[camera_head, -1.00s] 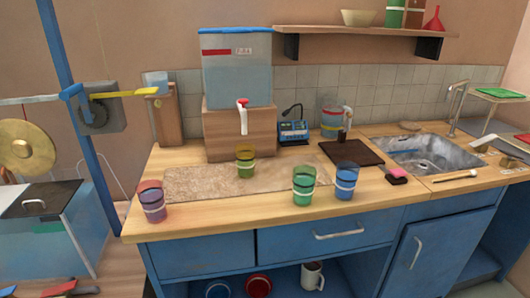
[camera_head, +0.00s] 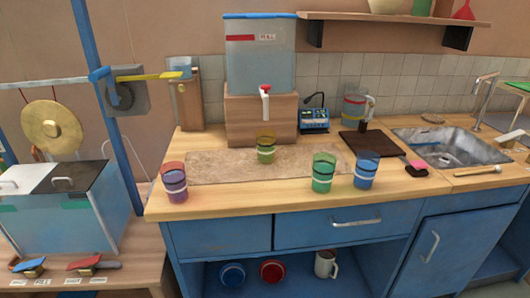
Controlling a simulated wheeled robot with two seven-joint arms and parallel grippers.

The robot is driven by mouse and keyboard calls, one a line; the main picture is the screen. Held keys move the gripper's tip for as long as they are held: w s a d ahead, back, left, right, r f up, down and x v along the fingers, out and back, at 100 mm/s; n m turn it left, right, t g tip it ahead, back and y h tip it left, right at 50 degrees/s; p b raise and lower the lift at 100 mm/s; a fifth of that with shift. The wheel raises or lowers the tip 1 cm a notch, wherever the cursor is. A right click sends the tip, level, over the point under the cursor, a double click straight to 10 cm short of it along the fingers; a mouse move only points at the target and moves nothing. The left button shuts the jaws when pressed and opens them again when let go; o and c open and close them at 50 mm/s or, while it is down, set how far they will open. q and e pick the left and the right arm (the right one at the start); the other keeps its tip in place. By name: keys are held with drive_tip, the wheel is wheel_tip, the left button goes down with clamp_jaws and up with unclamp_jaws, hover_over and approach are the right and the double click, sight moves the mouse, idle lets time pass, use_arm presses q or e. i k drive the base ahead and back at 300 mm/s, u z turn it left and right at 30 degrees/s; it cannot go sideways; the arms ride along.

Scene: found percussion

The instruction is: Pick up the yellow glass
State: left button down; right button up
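The yellow glass (camera_head: 266,147) stands upright on the brown mat (camera_head: 220,167), in front of the water dispenser's tap (camera_head: 265,92). A purple glass with a reddish rim (camera_head: 175,184) stands at the counter's left front. A green glass (camera_head: 323,174) and a blue glass (camera_head: 366,170) stand side by side at the front, right of the mat. Neither of my grippers shows in the head view.
A clear dispenser (camera_head: 260,58) sits on a wooden block (camera_head: 250,120) at the back. A dark board (camera_head: 369,142) and a sink (camera_head: 450,150) lie to the right. A blue post (camera_head: 110,110) and gong (camera_head: 51,126) stand left of the counter (camera_head: 230,198).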

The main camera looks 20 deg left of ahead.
sight(266, 147)
drive_tip(key=k, duration=1.2)
drive_tip(key=u, duration=0.95)
drive_tip(key=i, duration=0.8)
drive_tip(key=u, duration=0.35)
drive_tip(key=i, duration=0.95)
drive_tip(key=z, duration=0.5)
